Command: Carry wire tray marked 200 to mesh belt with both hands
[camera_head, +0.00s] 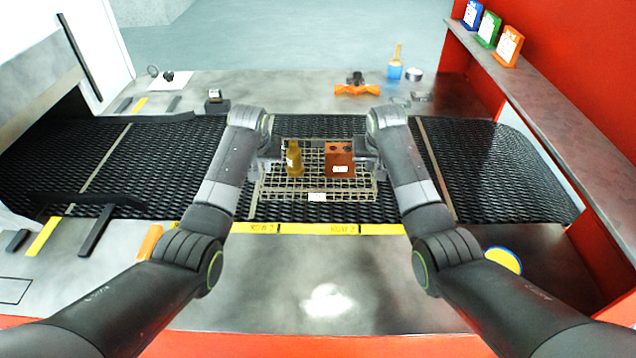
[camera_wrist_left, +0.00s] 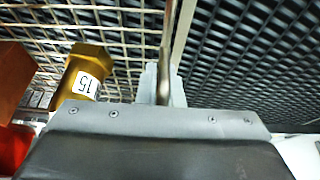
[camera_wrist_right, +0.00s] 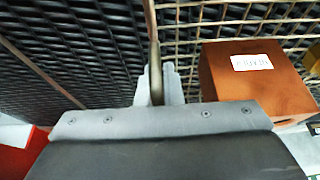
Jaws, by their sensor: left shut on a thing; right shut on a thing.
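The wire tray (camera_head: 318,188) is a wire-mesh basket with a small white label on its front edge; the label's text is too small to read. It is over the middle of the black mesh belt (camera_head: 470,165); I cannot tell whether it touches the belt. In it stand a brass-coloured hex piece (camera_head: 295,160), marked 15 in the left wrist view (camera_wrist_left: 85,82), and a copper-brown block (camera_head: 339,158) with a white label. My left gripper (camera_head: 268,150) is shut on the tray's left rim. My right gripper (camera_head: 370,150) is shut on its right rim.
A yellow strip (camera_head: 300,229) marks the belt's front edge. Behind the belt lie an orange item (camera_head: 357,90), a blue cup with a brush (camera_head: 395,70) and a small black item (camera_head: 214,97). A shelf at right holds blue, green and orange boxes (camera_head: 506,46).

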